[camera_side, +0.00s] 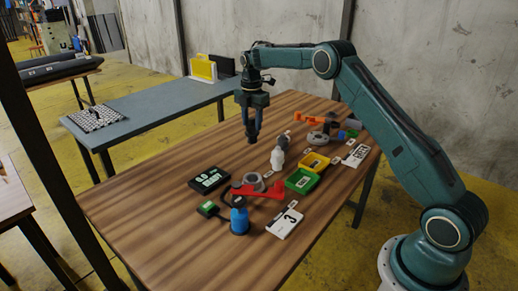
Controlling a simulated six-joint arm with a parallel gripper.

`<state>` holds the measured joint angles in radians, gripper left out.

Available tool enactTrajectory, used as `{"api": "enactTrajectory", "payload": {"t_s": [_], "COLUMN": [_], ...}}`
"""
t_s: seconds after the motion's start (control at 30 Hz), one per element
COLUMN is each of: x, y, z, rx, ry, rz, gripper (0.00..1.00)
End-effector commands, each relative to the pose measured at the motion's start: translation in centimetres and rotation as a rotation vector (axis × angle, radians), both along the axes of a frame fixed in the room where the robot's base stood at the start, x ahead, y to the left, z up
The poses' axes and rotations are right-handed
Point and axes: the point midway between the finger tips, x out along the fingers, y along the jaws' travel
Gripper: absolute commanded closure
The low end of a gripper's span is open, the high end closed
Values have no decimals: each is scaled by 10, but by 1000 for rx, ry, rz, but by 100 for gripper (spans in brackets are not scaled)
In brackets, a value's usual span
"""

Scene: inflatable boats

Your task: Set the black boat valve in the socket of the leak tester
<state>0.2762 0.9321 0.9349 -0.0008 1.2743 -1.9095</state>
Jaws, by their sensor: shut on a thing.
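My gripper (252,131) points straight down above the far half of the wooden table. Its fingers are shut on a small dark thing that looks like the black boat valve (252,140); it is small and hard to tell from the dark fingers. It is held clear of the table top. I cannot tell for sure which thing is the leak tester. A black box with a lit display (209,180) lies on the table's left part, and a grey ring-shaped part (253,181) is beside it.
A red tool (262,192), a blue cone-like thing (239,220), a green tray (302,181), a yellow tray (315,163), a white bottle (278,158) and number cards (285,222) crowd the middle and right. The table's (150,210) left and front are bare.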

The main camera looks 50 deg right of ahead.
Motion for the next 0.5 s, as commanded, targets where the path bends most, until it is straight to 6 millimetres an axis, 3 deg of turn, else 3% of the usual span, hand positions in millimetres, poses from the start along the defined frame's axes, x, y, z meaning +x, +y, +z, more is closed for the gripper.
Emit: {"api": "enactTrajectory", "payload": {"t_s": [0.5], "x": [-50], "y": [66], "z": [5], "rx": [1], "ry": [0], "rz": [2], "gripper": [97]}}
